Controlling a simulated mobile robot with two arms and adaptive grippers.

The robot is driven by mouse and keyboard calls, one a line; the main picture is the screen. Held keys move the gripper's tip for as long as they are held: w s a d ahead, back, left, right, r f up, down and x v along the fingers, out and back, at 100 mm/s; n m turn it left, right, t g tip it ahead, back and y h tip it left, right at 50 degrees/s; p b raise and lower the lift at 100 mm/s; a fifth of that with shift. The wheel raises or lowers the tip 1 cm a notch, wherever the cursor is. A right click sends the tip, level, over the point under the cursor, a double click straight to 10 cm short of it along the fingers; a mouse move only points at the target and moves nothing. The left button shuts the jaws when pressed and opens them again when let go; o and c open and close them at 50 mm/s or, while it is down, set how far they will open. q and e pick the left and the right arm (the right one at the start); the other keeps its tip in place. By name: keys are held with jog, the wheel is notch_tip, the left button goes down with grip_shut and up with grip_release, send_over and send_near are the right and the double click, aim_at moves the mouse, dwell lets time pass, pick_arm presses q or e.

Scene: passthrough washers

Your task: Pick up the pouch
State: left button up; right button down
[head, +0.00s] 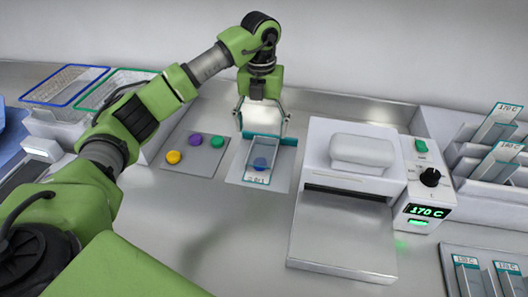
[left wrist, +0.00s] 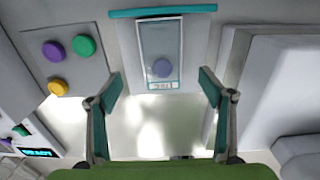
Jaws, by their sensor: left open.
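The pouch (head: 261,159) is a clear flat packet with a teal-edged label and a blue round disc inside. It lies on a pale mat (head: 279,180) with a teal bar along its back edge. In the left wrist view the pouch (left wrist: 160,50) is ahead of the fingertips, centred between them. My left gripper (head: 262,118) hangs above the back end of the mat, fingers spread. In the left wrist view my left gripper (left wrist: 162,80) is open with nothing between its fingers. Whether the fingers touch anything below cannot be told. My right gripper is not in view.
A grey plate with purple, green and yellow discs (head: 205,153) lies left of the mat. A white sealer (head: 350,175) showing 170 C stands close on the right. Wire baskets (head: 66,84) are at the back left. White racks with pouches (head: 490,150) stand far right.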

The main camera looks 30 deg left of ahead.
pick_arm(q)
send_over(263, 151)
jog(key=f, duration=0.4)
jog(key=shift+s+a+f, duration=0.1)
jog(key=shift+s+a, duration=0.05)
jog(key=shift+s, duration=0.05)
jog(key=shift+f+p, duration=0.45)
jog(key=shift+p, duration=0.05)
jog(key=f+p, duration=0.1)
jog(key=f, duration=0.3)
jog(key=shift+w+f+p, duration=0.2)
jog(key=shift+f+p, duration=0.15)
jog(key=c, duration=1.2)
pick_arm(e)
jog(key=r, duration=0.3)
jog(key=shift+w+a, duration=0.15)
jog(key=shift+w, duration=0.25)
